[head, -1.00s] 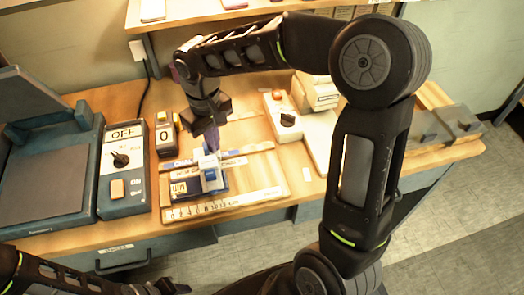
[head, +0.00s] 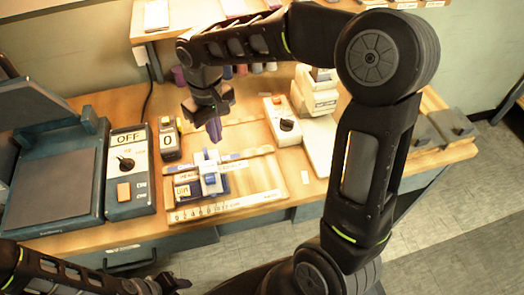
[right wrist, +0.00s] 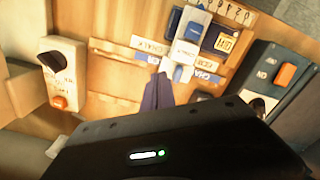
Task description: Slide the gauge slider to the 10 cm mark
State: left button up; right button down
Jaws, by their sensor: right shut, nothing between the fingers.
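The gauge slider (head: 209,178) is a white and blue block across the rails of a wooden gauge board. The board's front scale (head: 225,205) carries numbers. I cannot read exactly which mark the slider stands at. In the right wrist view the slider (right wrist: 186,48) is upper centre, with a blue knob. My right gripper (head: 214,132) has purple fingers pointing down. They are shut and empty, behind the slider, with a small gap in the head view. The fingers also show in the right wrist view (right wrist: 157,92), just below the slider. My left gripper (head: 172,284) is at the bottom left, its jaws unclear.
An OFF box (head: 128,170) with a dial and orange button stands left of the gauge, beside a small 0 counter (head: 168,140). A white box with a black knob (head: 284,122) stands to the right. A shelf (head: 185,25) spans the back.

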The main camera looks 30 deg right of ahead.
jog(key=shift+d+r+p, duration=0.15)
jog(key=shift+r+p, duration=0.3)
jog(key=shift+r, duration=0.5)
